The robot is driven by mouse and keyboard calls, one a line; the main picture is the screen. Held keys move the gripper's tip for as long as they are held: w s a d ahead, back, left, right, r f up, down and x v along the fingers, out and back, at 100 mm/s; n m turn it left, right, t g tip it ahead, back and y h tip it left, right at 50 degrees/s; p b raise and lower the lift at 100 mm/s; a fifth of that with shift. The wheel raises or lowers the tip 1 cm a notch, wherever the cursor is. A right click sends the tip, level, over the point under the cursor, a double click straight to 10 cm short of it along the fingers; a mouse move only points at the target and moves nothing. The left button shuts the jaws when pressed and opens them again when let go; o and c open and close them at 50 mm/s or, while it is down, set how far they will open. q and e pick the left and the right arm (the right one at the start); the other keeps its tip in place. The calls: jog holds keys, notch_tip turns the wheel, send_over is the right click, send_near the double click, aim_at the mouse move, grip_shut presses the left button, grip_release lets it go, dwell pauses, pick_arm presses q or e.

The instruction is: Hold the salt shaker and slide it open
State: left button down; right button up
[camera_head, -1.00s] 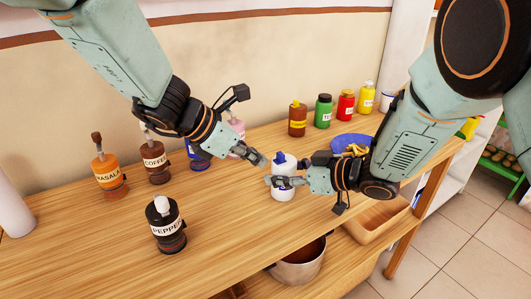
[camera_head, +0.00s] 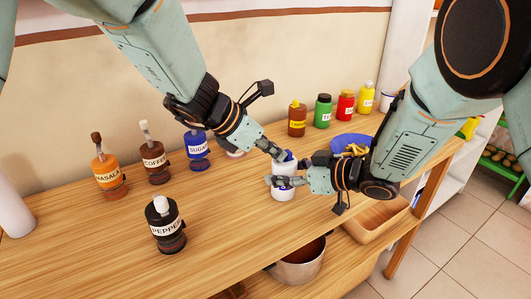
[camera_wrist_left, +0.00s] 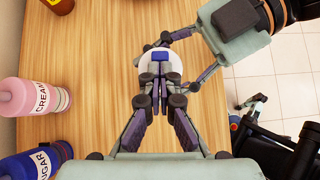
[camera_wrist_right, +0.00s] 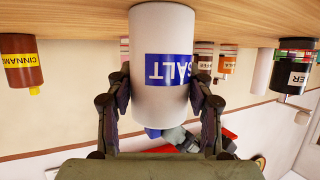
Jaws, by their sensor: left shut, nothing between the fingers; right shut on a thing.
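In the right wrist view the salt shaker (camera_wrist_right: 160,62) shows a blue SALT label and appears upside down. My right gripper (camera_head: 277,182) is shut around its body, with fingers (camera_wrist_right: 160,108) on both sides. My left gripper (camera_head: 281,155) is shut and empty, its fingertips at the blue top. In the left wrist view the closed fingertips (camera_wrist_left: 160,80) lie beside the blue slider (camera_wrist_left: 160,57) on the white lid; I cannot tell whether they touch it.
The pepper (camera_head: 167,225), masala (camera_head: 108,174), coffee (camera_head: 154,160) and sugar (camera_head: 197,152) shakers stand at left. Several coloured jars (camera_head: 323,110) stand at the back right beside a blue bowl (camera_head: 345,140). A pot (camera_head: 300,265) sits below the table's front edge.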

jog(key=shift+a, duration=0.1)
pick_arm(q)
jog(key=s+a, duration=0.2)
jog(key=a, duration=0.1)
jog(key=shift+s+a, duration=0.15)
jog(key=shift+a, duration=0.15)
jog(key=v, duration=1)
jog(key=shift+d, duration=0.1)
pick_arm(e)
jog(key=o, duration=1.3)
